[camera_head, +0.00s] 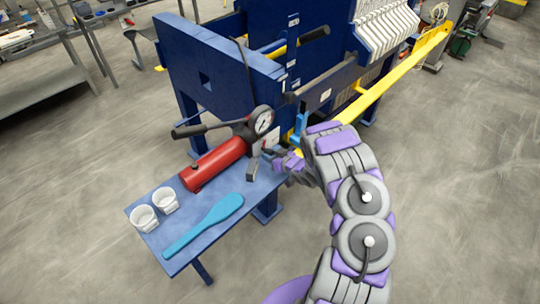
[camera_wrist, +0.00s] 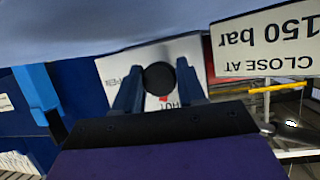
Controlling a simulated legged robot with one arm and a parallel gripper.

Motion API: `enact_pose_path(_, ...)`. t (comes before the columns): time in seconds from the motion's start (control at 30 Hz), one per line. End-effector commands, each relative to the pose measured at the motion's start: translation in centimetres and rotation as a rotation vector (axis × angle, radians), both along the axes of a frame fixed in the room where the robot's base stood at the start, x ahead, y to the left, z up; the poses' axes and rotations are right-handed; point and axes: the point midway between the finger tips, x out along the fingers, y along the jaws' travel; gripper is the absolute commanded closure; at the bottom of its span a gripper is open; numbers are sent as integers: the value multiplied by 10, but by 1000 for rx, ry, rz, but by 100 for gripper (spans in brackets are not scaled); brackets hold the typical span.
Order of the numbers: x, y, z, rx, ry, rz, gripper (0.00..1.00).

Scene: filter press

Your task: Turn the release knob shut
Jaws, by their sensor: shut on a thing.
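The release knob (camera_wrist: 159,77) is a round black knob in the middle of the wrist view, in front of a white label (camera_wrist: 115,72) with upside-down lettering and a small red mark. My gripper (camera_wrist: 158,92) has its two blue fingers shut on the knob, one on each side. In the head view my gripper (camera_head: 274,159) is at the right end of the red hand pump (camera_head: 215,163), below its round gauge (camera_head: 263,122). The knob itself is hidden there. The knob's turn angle cannot be told.
The pump lies on a blue side table (camera_head: 147,240) with two white cups (camera_head: 144,218) and a blue paddle (camera_head: 205,225). The pump's black lever (camera_head: 190,130) points left. The blue press frame (camera_head: 215,75) stands behind. A "CLOSE AT 150 bar" sign (camera_wrist: 265,42) is close by.

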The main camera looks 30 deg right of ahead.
Motion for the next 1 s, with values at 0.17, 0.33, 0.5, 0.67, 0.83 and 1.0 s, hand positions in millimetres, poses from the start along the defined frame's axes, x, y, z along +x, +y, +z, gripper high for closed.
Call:
enact_pose_path(0.17, 1, 3, 1, -12, -9, 8, 90)
enact_pose_path(0.33, 2, 2, 0, -70, -30, 6, 91)
enact_pose_path(0.5, 2, 3, -2, -171, -67, 6, 91)
enact_pose_path(0.67, 2, 4, -1, -279, -110, 9, 91)
enact_pose_path(0.83, 1, 4, -2, -380, -142, 7, 91)
enact_pose_path(1.0, 2, 4, -1, -453, -171, 8, 91)
